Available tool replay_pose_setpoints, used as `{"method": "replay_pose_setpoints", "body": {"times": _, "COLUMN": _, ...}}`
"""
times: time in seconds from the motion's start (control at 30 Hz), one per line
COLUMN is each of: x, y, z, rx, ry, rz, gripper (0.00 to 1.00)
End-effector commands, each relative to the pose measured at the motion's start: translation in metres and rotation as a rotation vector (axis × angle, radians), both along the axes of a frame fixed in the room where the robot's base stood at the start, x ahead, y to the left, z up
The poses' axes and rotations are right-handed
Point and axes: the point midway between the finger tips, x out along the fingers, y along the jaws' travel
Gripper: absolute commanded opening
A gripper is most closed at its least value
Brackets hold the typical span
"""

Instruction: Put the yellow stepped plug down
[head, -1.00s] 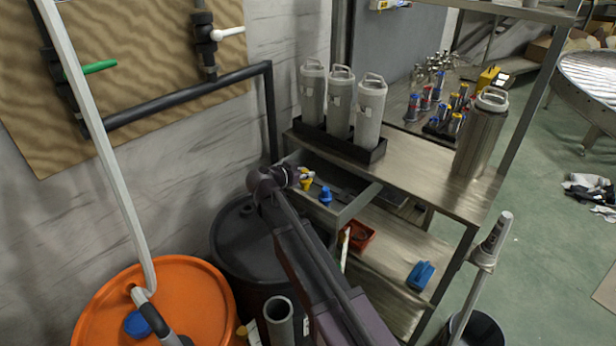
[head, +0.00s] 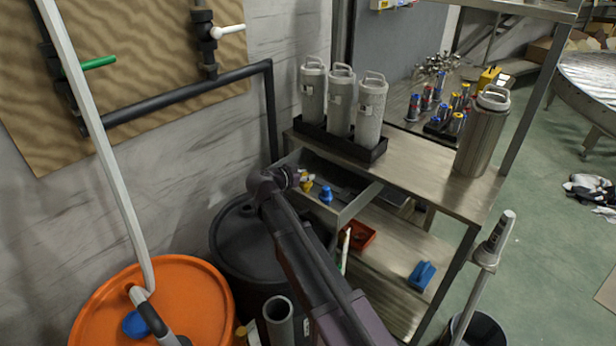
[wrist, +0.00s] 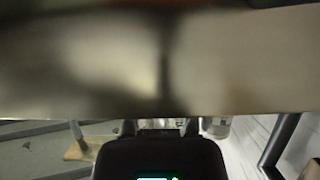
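The yellow stepped plug (head: 307,185) is small in the head view, at the left end of the open grey drawer, right at the tip of my gripper (head: 303,177). I cannot tell whether it rests on the drawer floor or is held. A blue plug (head: 326,194) stands in the drawer to its right. In the wrist view my gripper (wrist: 161,127) shows at the bottom as a dark body with finger parts above it. A blurred, close surface hides what lies beyond, and no yellow shows there.
The drawer (head: 352,207) is pulled out under the metal bench top (head: 415,170). Grey canisters stand in a black tray (head: 372,152) above it. A red bin (head: 362,236) and a blue object (head: 422,274) are on the shelf below. A black drum (head: 245,240) and an orange drum (head: 190,285) stand left.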

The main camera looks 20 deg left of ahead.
Motion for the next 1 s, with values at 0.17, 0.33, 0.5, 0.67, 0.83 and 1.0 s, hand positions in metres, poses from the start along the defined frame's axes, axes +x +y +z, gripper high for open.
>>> {"method": "replay_pose_setpoints", "body": {"times": 0.17, "x": 0.0, "y": 0.0, "z": 0.0, "rx": 0.0, "ry": 0.0, "rz": 0.0, "gripper": 0.63}}
{"method": "replay_pose_setpoints", "body": {"times": 0.33, "x": 0.0, "y": 0.0, "z": 0.0, "rx": 0.0, "ry": 0.0, "rz": 0.0, "gripper": 0.63}}
{"method": "replay_pose_setpoints", "body": {"times": 0.5, "x": 0.0, "y": 0.0, "z": 0.001, "rx": 0.0, "ry": 0.0, "rz": 0.0, "gripper": 0.63}}
{"method": "replay_pose_setpoints", "body": {"times": 0.67, "x": 0.0, "y": 0.0, "z": 0.006, "rx": 0.0, "ry": 0.0, "rz": 0.0, "gripper": 0.63}}
{"method": "replay_pose_setpoints", "body": {"times": 0.83, "x": 0.0, "y": 0.0, "z": 0.016, "rx": 0.0, "ry": 0.0, "rz": 0.0, "gripper": 0.63}}
{"method": "replay_pose_setpoints", "body": {"times": 1.0, "x": -0.024, "y": 0.009, "z": 0.026, "rx": 0.0, "ry": 0.0, "rz": 0.002, "gripper": 0.63}}
